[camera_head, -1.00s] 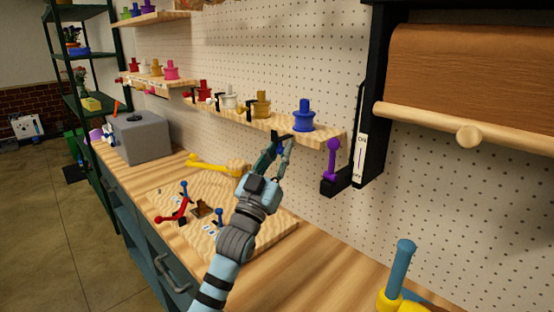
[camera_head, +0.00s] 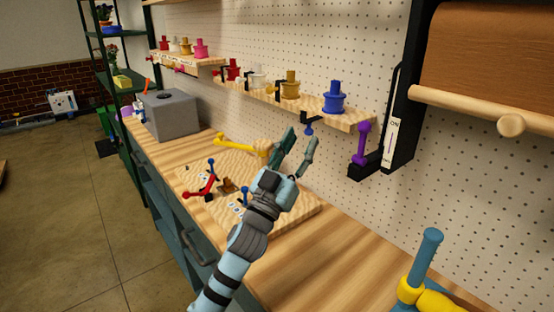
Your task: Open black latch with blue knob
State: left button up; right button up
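The black latch (camera_head: 310,117) is on the front edge of the wooden shelf, in front of the blue spool (camera_head: 333,97). Its blue knob (camera_head: 309,131) hangs below the shelf edge, pointing down. My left gripper (camera_head: 301,142) is open and empty just below the knob, its two fingers spread apart. The knob shows above the gap between the fingertips, and I cannot tell whether a finger touches it. My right gripper is not in view.
Red, white and yellow spools (camera_head: 290,86) stand farther left on the shelf behind other black latches. A purple-handled lever (camera_head: 362,143) is to the right. Below are a wooden board (camera_head: 290,221) with small levers, a grey box (camera_head: 171,115) and a blue-yellow object (camera_head: 425,270).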

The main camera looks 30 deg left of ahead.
pick_arm(q)
jog(key=s, duration=1)
jog(key=shift+a, duration=0.15)
jog(key=shift+s+a, duration=0.1)
